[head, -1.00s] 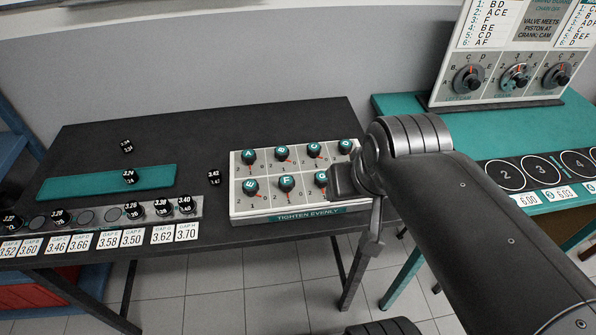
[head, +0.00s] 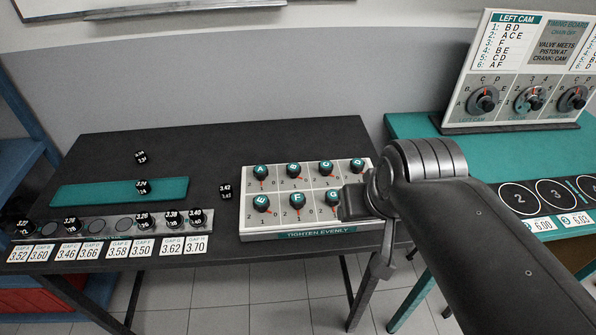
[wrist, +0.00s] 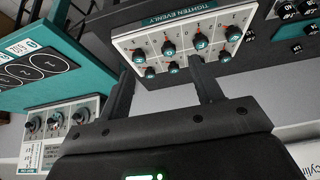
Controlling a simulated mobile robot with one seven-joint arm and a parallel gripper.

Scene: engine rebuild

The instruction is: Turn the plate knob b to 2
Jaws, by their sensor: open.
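The white plate (head: 262,224) marked "TIGHTEN EVENLY" lies on the dark table with two rows of teal-topped lettered knobs. Knob B (head: 293,170) is second from the left in the back row. Its scale reads 2 at left, 1 in front, 0 at right; its red pointer appears toward the 0 side, though small. My gripper (head: 354,203) is over the plate's right part, to the right of knob B, its fingers largely hidden in the head view. In the wrist view, my open gripper (wrist: 160,68) has nothing between its fingers, and the plate (wrist: 118,40) appears upside down beyond them.
Numbered black pieces stand on a teal strip (head: 75,192) and in a grey rack (head: 96,229) at left. One black piece (head: 225,191) stands close to the plate's left edge. A teal table (head: 420,125) with the timing board (head: 530,65) is at right.

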